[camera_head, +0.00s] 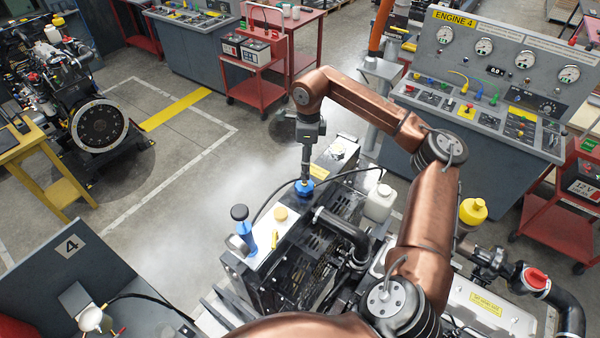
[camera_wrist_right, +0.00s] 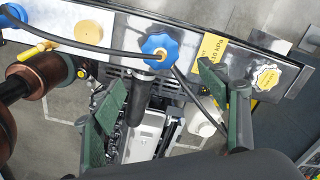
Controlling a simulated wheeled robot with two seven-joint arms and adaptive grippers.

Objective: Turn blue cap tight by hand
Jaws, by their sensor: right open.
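The blue cap (camera_head: 304,188) is a lobed knob on top of the black radiator unit at the front of the engine. In the right wrist view the blue cap (camera_wrist_right: 160,43) lies beyond the fingers, with a dark cable running to its middle. My right gripper (camera_head: 305,176) points down just above the cap in the head view. In the wrist view the right gripper (camera_wrist_right: 163,95) has its green-padded fingers spread wide, with nothing between the pads. Whether the fingertips reach down beside the cap cannot be told. My left gripper is not in view.
A yellow cap (camera_head: 280,213) and a blue pump-like tool (camera_head: 242,228) with a black knob are left of the blue cap. A yellow 10 kPa label (camera_wrist_right: 211,50) is beside it. A white bottle (camera_head: 379,203) and a black hose (camera_head: 345,228) are close by.

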